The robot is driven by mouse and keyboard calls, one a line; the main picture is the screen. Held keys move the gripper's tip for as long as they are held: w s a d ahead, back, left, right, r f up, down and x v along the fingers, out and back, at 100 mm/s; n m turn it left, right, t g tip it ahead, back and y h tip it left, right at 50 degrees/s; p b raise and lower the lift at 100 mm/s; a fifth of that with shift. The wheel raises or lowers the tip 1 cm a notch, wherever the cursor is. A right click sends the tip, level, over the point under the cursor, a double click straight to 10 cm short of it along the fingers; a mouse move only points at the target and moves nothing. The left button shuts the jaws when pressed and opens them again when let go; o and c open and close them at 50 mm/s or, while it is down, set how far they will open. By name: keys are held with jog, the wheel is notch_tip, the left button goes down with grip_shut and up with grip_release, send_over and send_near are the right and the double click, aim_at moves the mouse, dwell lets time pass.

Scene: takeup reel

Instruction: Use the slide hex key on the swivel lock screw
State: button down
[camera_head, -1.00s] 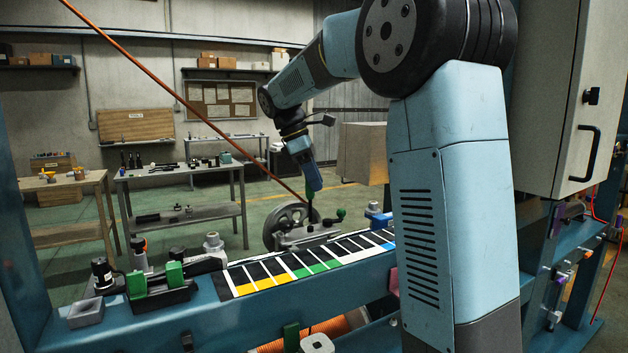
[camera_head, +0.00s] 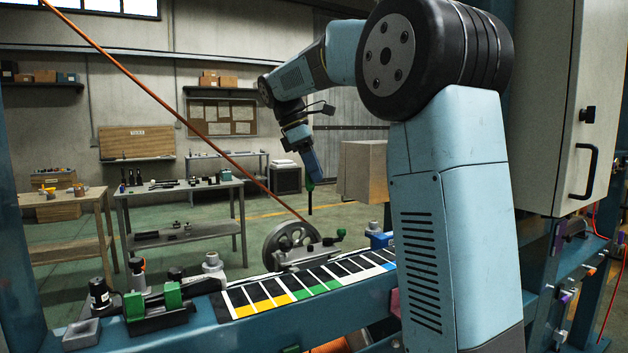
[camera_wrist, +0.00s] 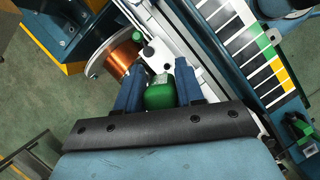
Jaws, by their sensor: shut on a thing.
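My gripper (camera_head: 309,176) is shut on the green handle of a hex key (camera_head: 310,187). The dark shaft points straight down, with clear space below its tip, above the metal slide assembly (camera_head: 308,252) beside the reel (camera_head: 289,236). In the wrist view the green handle (camera_wrist: 160,94) sits between my gripper's two blue fingers (camera_wrist: 160,88); the shaft is hidden behind it. A green knob (camera_wrist: 149,52) and a pale metal piece lie just beyond. I cannot tell which part is the swivel lock screw.
A striped colour scale (camera_head: 300,284) runs along the blue beam (camera_head: 250,322). Green-and-black clamp blocks (camera_head: 150,301) and a grey tray (camera_head: 82,333) stand at the left. A grey cabinet (camera_head: 560,100) stands right. Workbenches are in the background.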

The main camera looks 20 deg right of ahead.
jog(key=shift+r, duration=2.6)
